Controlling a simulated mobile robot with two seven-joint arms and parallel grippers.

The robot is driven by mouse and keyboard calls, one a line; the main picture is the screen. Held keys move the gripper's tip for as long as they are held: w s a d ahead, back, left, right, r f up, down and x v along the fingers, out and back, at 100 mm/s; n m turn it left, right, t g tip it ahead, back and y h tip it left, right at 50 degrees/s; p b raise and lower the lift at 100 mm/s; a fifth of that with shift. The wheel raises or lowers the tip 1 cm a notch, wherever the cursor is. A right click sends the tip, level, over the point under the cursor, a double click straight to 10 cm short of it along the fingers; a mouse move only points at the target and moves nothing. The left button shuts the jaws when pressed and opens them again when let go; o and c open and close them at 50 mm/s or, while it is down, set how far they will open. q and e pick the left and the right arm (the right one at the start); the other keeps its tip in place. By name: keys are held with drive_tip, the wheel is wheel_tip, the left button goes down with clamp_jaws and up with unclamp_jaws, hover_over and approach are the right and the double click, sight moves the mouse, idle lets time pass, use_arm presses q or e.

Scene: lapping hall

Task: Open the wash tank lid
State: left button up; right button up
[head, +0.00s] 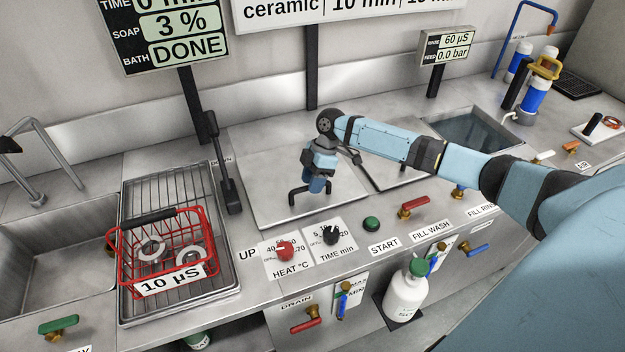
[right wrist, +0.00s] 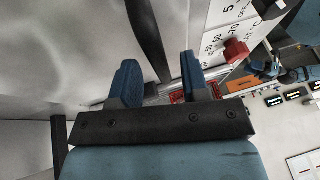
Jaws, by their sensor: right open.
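The wash tank lid (head: 262,190) is a flat grey metal plate lying level over its tank, behind the HEAT and TIME dials. Its dark handle (head: 293,197) stands near the front edge of the plate. My right gripper (head: 318,183) is at the handle, pointing down, and hides part of it. In the right wrist view, the two blue fingers (right wrist: 160,84) are apart, with a dark bar (right wrist: 149,40), seemingly the handle, showing between them. I cannot tell whether the fingers touch it. My left gripper is not in view.
A red basket (head: 168,250) with metal rings stands on a rack at the left. A black lever (head: 226,175) rises left of the lid. The red heat knob (head: 284,252) and black time knob (head: 330,235) are in front. An open water-filled tank (head: 470,130) is at right.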

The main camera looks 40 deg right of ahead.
drive_tip(key=shift+c, duration=0.3)
clamp_jaws()
drive_tip(key=shift+r, duration=0.1)
